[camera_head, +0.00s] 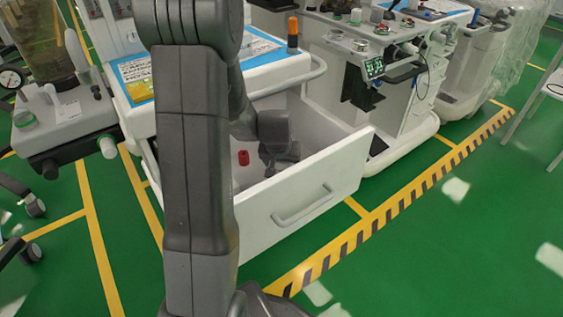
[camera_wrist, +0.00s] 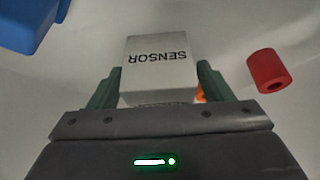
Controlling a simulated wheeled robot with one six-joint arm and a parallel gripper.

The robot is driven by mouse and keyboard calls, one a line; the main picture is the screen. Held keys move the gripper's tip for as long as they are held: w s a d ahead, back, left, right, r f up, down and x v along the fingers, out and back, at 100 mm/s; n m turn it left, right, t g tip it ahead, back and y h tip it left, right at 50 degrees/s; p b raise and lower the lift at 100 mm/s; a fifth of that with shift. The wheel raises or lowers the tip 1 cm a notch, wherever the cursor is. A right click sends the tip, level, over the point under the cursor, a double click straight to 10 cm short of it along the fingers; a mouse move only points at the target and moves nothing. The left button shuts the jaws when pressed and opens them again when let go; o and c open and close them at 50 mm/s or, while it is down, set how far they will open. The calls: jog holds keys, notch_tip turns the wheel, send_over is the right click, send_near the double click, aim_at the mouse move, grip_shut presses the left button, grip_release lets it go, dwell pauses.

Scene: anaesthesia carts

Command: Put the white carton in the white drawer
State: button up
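The white carton (camera_wrist: 158,72), marked SENSOR, is between the two green fingers of my gripper (camera_wrist: 160,82) in the wrist view. The fingers lie close along its left and right sides and appear shut on it. In the head view my gripper (camera_head: 277,160) reaches down inside the open white drawer (camera_head: 325,185); the carton is hidden there. The pale drawer floor (camera_wrist: 240,35) shows behind the carton in the wrist view. I cannot tell whether the carton touches it.
A red cylinder (camera_wrist: 268,71) lies in the drawer to the right; it also shows in the head view (camera_head: 243,158). A blue object (camera_wrist: 28,22) is at the wrist view's upper left. A small orange item (camera_wrist: 201,93) is partly hidden beside the right finger. The cart top (camera_head: 275,75) overhangs the drawer's back.

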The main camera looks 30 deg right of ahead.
jog(key=p+v, duration=0.3)
jog(key=v, duration=0.9)
jog(key=shift+r+p, duration=0.2)
jog(key=shift+p, duration=0.2)
dwell(0.8)
